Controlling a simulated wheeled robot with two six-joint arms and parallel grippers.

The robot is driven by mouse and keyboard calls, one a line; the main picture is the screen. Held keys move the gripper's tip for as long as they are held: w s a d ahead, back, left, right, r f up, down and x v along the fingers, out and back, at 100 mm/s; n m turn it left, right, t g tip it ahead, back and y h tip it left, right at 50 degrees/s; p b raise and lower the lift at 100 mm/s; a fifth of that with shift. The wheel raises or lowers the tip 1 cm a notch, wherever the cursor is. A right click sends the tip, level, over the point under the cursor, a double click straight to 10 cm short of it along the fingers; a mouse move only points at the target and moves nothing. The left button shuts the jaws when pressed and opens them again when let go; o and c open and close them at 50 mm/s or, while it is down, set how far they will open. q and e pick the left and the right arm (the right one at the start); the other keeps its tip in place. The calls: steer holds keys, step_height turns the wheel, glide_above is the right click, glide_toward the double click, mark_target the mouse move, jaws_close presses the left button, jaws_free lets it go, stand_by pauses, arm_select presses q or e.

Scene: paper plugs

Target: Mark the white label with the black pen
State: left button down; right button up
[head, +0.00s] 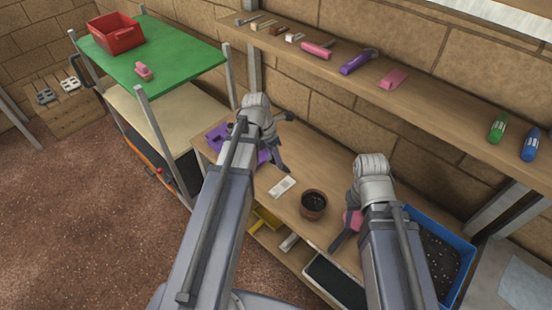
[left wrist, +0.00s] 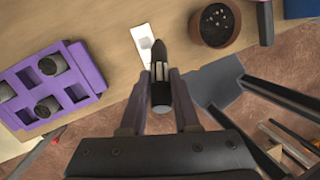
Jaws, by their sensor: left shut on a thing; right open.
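The white label (head: 282,187) lies flat on the wooden bench, left of a brown pot. It also shows in the left wrist view (left wrist: 142,38), partly hidden behind the pen tip. My left gripper (head: 281,164) is shut on the black pen (left wrist: 160,92), which has a pale band. In the left wrist view the pen's dark end points up the picture, over the label's right edge. I cannot tell whether it touches. In the head view the pen is not clearly distinguishable from the gripper. My right gripper (head: 345,238) is open, low near a pink object (head: 353,219).
The brown pot (head: 313,204) with dark contents stands beside the label. A purple holder (left wrist: 92,66) with several grey plugs sits at the bench's left. A blue bin (head: 462,250) is at the right. A shelf (head: 440,125) with tools and markers runs above the bench.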

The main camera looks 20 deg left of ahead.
arm_select(q)
steer(key=shift+f, duration=0.15)
steer(key=shift+b+x, duration=0.95)
steer(key=shift+b, duration=0.05)
steer(key=shift+w, duration=0.1)
steer(key=shift+a+r, duration=0.15)
steer(key=shift+r, duration=0.05)
